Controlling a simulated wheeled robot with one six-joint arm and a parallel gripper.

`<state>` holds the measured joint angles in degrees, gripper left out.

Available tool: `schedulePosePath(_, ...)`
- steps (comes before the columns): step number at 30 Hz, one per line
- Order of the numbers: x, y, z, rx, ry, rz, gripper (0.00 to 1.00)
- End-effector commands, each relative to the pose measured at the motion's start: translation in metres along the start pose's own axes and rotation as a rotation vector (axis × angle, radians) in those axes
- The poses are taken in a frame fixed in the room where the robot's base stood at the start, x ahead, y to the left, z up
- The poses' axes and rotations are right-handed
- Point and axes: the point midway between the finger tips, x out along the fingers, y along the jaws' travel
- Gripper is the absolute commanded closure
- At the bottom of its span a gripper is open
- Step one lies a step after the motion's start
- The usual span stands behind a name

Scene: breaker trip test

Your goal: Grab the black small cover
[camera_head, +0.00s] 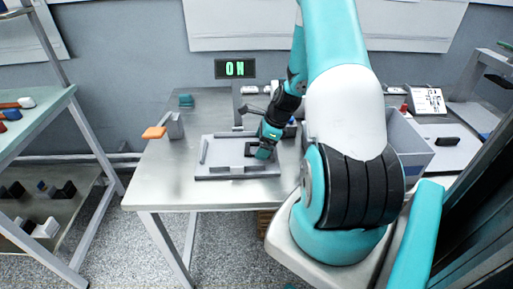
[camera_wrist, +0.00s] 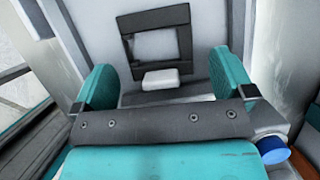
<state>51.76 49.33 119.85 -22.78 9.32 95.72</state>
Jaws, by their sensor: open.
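A small black square frame (camera_wrist: 128,46) lies on the light grey tray (camera_wrist: 202,18) just ahead of my open fingers in the wrist view. It may be the black small cover; I cannot be sure. My gripper (camera_wrist: 163,82) has its two teal fingers wide apart with nothing gripped. A small white block (camera_wrist: 160,79) shows between the fingers, at the frame's near edge, with a dark strip behind the gripper body. In the head view my gripper (camera_head: 262,152) points down over the tray (camera_head: 215,171), beside the dark frame (camera_head: 249,148), partly hiding it.
A lit "ON" display (camera_head: 235,69) stands behind the tray. A grey bin (camera_head: 410,140) and another black piece (camera_head: 447,141) are on the right. A shelf (camera_head: 40,125) stands at the left. The table's front left is clear.

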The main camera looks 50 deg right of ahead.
Motion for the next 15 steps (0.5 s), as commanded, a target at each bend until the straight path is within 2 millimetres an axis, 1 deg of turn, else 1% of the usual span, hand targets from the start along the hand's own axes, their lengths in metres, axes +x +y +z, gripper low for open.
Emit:
schedulePosePath(2, -0.0001, 0.0, -0.0001, 0.0, 0.0, 0.0, 0.0)
schedulePosePath(3, -0.0002, 0.0, -0.0001, 0.0, 0.0, 0.0, 0.09)
schedulePosePath(5, -0.0002, 0.0, -0.0001, 0.0, 0.0, 0.0, 0.23)
schedulePosePath(6, -0.0003, 0.0, -0.0001, 0.0, 0.0, 0.0, 0.32)
schedulePosePath(9, -0.0003, 0.0, -0.0001, 0.0, 0.0, 0.0, 0.54)
schedulePosePath(15, -0.0005, 0.0, 0.0, 0.0, 0.0, 0.0, 0.54)
